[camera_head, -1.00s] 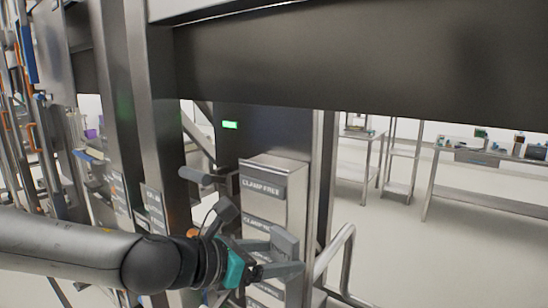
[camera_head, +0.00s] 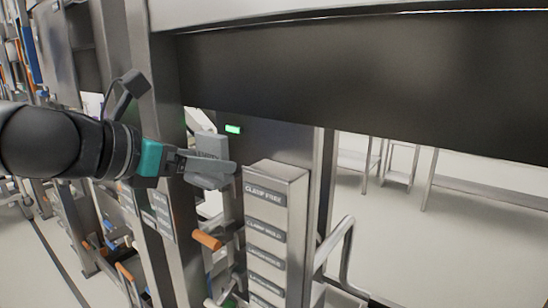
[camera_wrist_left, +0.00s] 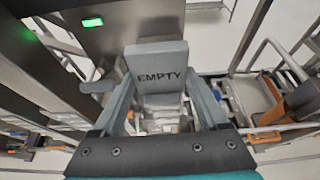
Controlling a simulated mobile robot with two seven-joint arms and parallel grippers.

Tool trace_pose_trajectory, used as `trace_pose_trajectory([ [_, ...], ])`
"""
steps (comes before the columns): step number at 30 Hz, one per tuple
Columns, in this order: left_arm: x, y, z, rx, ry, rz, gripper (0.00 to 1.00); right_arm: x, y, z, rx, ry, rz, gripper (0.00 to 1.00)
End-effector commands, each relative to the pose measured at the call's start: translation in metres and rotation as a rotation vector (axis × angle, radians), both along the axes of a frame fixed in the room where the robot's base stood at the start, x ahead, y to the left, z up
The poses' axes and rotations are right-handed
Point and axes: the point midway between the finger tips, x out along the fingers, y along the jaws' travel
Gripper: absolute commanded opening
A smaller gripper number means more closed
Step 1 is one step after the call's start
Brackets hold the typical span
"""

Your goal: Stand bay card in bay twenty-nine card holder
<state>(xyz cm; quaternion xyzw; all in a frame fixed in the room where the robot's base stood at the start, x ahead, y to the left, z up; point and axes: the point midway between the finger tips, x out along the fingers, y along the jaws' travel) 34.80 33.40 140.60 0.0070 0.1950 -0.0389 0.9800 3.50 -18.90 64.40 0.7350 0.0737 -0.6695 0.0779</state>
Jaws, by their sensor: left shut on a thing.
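My left gripper (camera_head: 205,172) is raised beside the metal column, shut on a small grey card (camera_head: 212,146). In the left wrist view the card (camera_wrist_left: 157,56) reads "EMPTY" and sits upright between the fingers (camera_wrist_left: 163,98). To the right of the gripper in the head view stands a metal rack (camera_head: 276,172) with several grey label plates, the top one reading "CLAMP FREE". The card is apart from this rack. I cannot tell which part is the bay twenty-nine card holder. My right gripper is not in view.
A green light (camera_head: 233,129) glows on the dark panel behind the gripper; it also shows in the left wrist view (camera_wrist_left: 92,22). An orange-ended handle (camera_head: 207,240) is below. A bent metal rail (camera_head: 336,246) stands at right. Open floor lies beyond it.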

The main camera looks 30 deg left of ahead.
Motion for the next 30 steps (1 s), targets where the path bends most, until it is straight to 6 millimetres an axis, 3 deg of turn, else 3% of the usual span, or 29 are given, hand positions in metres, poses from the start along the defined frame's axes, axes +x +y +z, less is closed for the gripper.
trace_pose_trajectory([
  [6,0.02,-0.003,0.003,-0.005,0.0,-0.004,0.09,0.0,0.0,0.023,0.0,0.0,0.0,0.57],
  [21,0.087,-0.009,0.002,-0.003,0.0,-0.004,0.09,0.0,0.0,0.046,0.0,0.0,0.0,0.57],
  [30,0.113,-0.01,0.004,-0.004,-0.007,-0.001,0.09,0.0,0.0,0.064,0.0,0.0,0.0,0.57],
])
